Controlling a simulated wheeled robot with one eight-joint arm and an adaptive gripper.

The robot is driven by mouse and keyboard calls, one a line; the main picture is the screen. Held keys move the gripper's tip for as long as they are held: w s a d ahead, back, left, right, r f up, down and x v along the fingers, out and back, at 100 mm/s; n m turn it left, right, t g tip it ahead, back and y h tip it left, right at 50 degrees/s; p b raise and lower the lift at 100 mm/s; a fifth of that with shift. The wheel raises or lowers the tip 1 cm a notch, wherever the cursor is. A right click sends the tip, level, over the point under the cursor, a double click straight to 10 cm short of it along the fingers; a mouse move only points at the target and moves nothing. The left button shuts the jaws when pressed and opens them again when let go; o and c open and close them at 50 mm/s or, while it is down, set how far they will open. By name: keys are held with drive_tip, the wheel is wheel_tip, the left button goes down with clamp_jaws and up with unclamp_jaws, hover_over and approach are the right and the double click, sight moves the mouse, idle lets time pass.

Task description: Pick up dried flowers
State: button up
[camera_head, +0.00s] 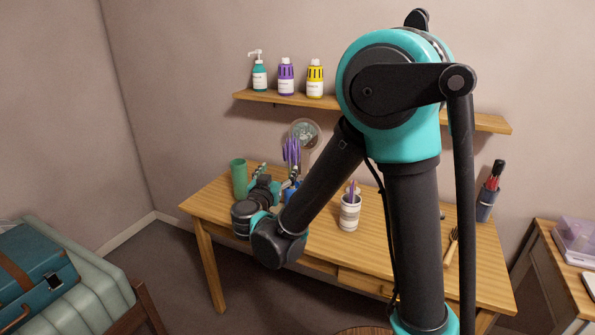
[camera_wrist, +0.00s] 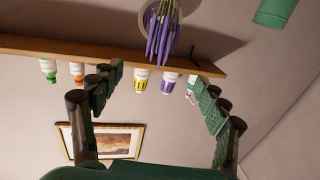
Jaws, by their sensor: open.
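The dried flowers (camera_head: 291,152) are a bunch of thin purple stalks. They stand upright on the wooden table (camera_head: 325,235), in what looks like a blue holder (camera_head: 290,192) partly hidden by my gripper. In the wrist view the purple bunch (camera_wrist: 163,35) hangs from the top edge, as that picture appears upside down. My gripper (camera_head: 278,174) is at the near side of the flowers, with its fingers towards them. In the wrist view its two fingers (camera_wrist: 159,92) are spread wide, with nothing held between them.
A green cup (camera_head: 239,178) stands close left of my gripper. A white striped cup (camera_head: 350,213) with items stands to the right. A round mirror (camera_head: 305,133) is behind the flowers. A shelf (camera_head: 330,103) with bottles runs above. A brush (camera_head: 451,247) and dark holder (camera_head: 487,205) are farther right.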

drive_tip(key=w+d, duration=0.1)
drive_tip(key=w, duration=1)
drive_tip(key=w+d, duration=0.1)
drive_tip(key=w, duration=0.4)
drive_tip(key=shift+w+d+r, duration=0.2)
drive_tip(key=shift+w+d, duration=0.05)
drive_tip(key=shift+d, duration=0.05)
drive_tip(key=c, duration=1.5)
drive_tip(key=shift+r, duration=0.15)
